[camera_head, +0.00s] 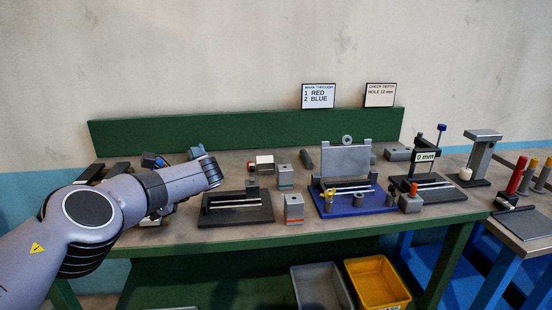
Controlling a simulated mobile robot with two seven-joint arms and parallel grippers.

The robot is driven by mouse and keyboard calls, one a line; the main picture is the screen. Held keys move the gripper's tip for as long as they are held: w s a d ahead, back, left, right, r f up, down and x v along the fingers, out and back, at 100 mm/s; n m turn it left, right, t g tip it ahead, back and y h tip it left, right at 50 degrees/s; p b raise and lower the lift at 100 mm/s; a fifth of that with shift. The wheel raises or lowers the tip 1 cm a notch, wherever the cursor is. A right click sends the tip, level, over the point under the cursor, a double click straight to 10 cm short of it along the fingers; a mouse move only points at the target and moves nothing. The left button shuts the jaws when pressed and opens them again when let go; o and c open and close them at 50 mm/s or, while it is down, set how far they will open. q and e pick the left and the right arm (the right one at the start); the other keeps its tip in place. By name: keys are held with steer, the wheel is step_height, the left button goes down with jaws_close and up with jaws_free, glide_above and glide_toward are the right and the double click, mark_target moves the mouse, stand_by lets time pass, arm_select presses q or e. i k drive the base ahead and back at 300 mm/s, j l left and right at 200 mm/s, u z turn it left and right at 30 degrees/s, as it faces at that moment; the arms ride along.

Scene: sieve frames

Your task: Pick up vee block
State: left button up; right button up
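I cannot tell for sure which piece is the vee block. Two small grey blocks with coloured bands stand on the bench: one with a teal band (285,177), and one with an orange band (293,209) closer to the front edge. A plain grey block (397,154) lies at the back right. A dark grey piece (307,160) leans behind the banded blocks. My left arm reaches in from the left over the bench's left end, left of these blocks. Its gripper fingers are not clear behind the arm. My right gripper is out of view.
A black fixture (236,208), a blue fixture (352,204) with a grey back plate, and a black gauge fixture (428,190) stand on the bench (255,235). Grey (320,290) and yellow (378,284) bins sit below. A side table (522,226) is at right.

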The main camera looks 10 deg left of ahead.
mark_target(265, 165)
steer(key=i+l, duration=0.6)
steer(key=i, duration=0.15)
steer(key=i+l+z, duration=0.1)
steer(key=i+l, duration=0.6)
steer(key=l, duration=0.05)
